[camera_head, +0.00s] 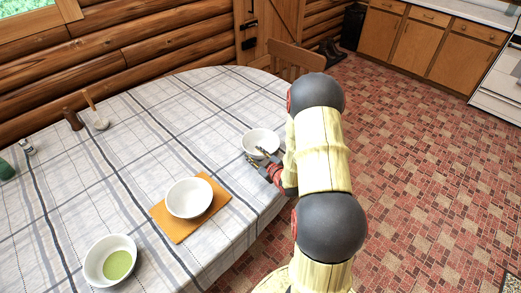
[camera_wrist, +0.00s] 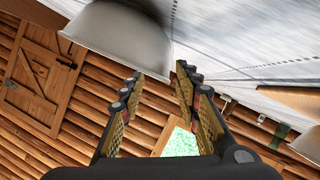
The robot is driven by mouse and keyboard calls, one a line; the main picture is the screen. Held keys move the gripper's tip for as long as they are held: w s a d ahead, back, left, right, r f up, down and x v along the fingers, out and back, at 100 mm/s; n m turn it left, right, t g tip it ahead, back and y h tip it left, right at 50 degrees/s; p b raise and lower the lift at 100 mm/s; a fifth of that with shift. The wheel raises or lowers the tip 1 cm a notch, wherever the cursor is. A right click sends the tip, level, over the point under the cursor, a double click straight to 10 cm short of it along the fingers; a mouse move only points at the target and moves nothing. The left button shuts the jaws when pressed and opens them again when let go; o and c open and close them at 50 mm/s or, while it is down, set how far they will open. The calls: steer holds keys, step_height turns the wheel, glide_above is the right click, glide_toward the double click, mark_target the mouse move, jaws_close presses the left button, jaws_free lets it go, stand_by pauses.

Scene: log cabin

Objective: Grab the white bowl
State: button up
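Three white bowls stand on the table. The far bowl (camera_head: 262,137) is at the right edge of the table, close to my gripper (camera_head: 257,157). The middle bowl (camera_head: 189,198) rests on an orange napkin (camera_head: 174,228). The near bowl (camera_head: 97,262) holds something green. In the wrist view my gripper (camera_wrist: 160,76) is open, with nothing between its fingers. A white bowl (camera_wrist: 120,42) fills the upper left there, beside and beyond the left finger. Whether the fingers touch it I cannot tell. Part of another bowl (camera_wrist: 309,144) shows at the right edge.
A checked cloth covers the table (camera_head: 75,195). A brown shaker (camera_head: 72,119), a small white dish with a wooden handle (camera_head: 100,123) and small bottles stand at the back left. A wooden chair (camera_head: 293,60) is behind the table. The cloth's middle is clear.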

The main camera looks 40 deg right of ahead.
mark_target(247, 148)
steer(key=shift+f+b+x, duration=0.15)
steer(key=shift+b+x, duration=0.4)
steer(key=shift+x, duration=1.05)
steer(key=shift+f+b+x, duration=0.2)
steer(key=shift+b+x, duration=0.3)
steer(key=shift+x, duration=1.05)
steer(key=shift+s+r, duration=0.1)
steer(key=shift+c, duration=0.2)
steer(key=c, duration=0.8)
